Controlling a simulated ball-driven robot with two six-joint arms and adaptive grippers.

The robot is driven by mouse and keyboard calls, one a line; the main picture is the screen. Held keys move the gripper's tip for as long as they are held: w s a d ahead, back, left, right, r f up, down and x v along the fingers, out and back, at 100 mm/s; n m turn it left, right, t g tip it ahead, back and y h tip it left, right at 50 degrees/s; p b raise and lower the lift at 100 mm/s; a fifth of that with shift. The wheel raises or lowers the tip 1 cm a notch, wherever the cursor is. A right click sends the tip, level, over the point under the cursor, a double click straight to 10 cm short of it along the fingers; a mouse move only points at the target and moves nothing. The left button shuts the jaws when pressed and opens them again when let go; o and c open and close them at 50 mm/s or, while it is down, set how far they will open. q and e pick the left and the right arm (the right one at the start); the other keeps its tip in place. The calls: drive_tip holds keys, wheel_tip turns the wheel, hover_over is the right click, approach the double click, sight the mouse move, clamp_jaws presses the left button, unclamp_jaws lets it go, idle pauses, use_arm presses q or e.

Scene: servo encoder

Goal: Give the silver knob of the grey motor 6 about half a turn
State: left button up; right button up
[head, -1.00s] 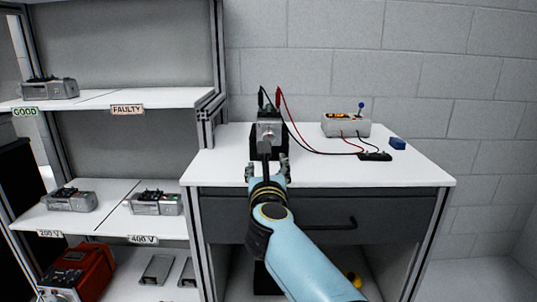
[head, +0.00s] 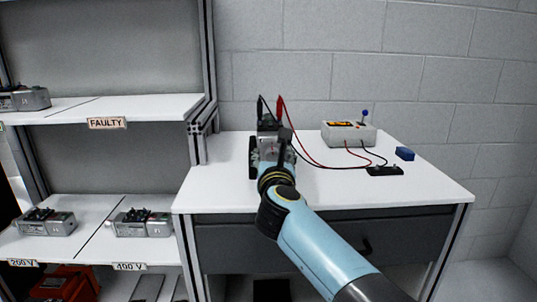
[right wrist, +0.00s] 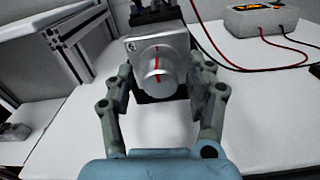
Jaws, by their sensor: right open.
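The grey motor (right wrist: 133,50) faces me on the table, with its silver knob (right wrist: 155,68) at the front. A red line runs about upright across the knob. In the head view the motor (head: 267,142) is partly hidden behind my right arm. My right gripper (right wrist: 162,84) is open, with one finger on each side of the knob. I cannot tell whether the fingers touch it. My right gripper (head: 270,155) also shows in the head view in front of the motor. My left gripper is not in view.
A white and grey meter box (head: 349,133) with red and black leads stands at the back of the white table (head: 400,200). A blue block (head: 404,153) and a black strip (head: 384,171) lie to the right. A shelf with FAULTY (head: 107,123) and voltage labels stands left.

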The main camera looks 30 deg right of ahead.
drive_tip(key=shift+s, duration=0.1)
drive_tip(key=shift+c, duration=1.5)
drive_tip(key=c, duration=0.4)
clamp_jaws()
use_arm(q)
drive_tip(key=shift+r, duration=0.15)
